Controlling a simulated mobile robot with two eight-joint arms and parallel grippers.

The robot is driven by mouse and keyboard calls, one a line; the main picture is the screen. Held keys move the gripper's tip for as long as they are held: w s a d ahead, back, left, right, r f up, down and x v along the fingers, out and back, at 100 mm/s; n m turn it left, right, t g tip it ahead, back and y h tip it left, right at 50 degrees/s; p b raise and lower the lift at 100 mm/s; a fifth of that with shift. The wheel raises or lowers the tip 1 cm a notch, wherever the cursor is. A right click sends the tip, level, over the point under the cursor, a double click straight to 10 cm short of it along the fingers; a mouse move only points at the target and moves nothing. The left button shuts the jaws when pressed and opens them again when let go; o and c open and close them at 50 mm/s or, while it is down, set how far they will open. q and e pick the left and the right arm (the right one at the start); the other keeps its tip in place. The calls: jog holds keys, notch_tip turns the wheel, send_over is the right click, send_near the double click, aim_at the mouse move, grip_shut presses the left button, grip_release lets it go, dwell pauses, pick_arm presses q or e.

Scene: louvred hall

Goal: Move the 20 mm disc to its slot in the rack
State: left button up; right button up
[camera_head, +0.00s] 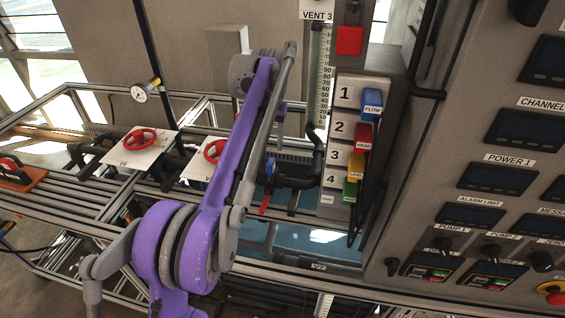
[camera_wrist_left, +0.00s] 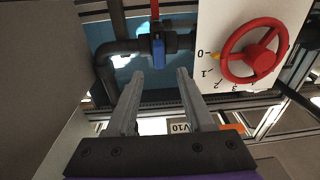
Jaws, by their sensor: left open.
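I cannot make out the 20 mm disc or a rack with disc slots in either view. My left gripper (camera_wrist_left: 158,75) shows in the left wrist view with its two grey fingers apart and nothing between them. Beyond the fingertips are a blue valve handle (camera_wrist_left: 158,53) on a dark pipe and a red handwheel (camera_wrist_left: 251,53) on a white dial plate. In the head view my purple and grey left arm rises through the middle, and its gripper is mostly hidden behind the arm. My right gripper is in neither view.
A panel numbered 1 to 4 (camera_head: 344,127) carries coloured tags, including a blue FLOW tag (camera_head: 372,104). A grey control cabinet (camera_head: 445,150) fills the right. Metal framing, pipes and a red handwheel (camera_head: 138,142) stand left of my arm.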

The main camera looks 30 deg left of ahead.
aim_at(270, 161)
pick_arm(q)
jog(key=shift+w+r+g, duration=0.15)
jog(key=shift+r+g, duration=0.1)
jog(key=shift+g, duration=0.05)
jog(key=shift+s+a+f+b, duration=0.1)
jog(key=shift+s+f+b, duration=0.1)
jog(key=shift+f+b, duration=0.3)
notch_tip(270, 161, down, 8)
jog(key=b, duration=0.4)
jog(key=shift+r, duration=0.2)
jog(key=shift+f+b, duration=0.45)
jog(key=shift+f, duration=0.2)
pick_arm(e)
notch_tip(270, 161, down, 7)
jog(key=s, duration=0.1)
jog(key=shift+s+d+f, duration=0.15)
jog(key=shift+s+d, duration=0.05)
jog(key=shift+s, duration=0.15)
pick_arm(q)
jog(key=shift+w, duration=0.1)
grip_shut()
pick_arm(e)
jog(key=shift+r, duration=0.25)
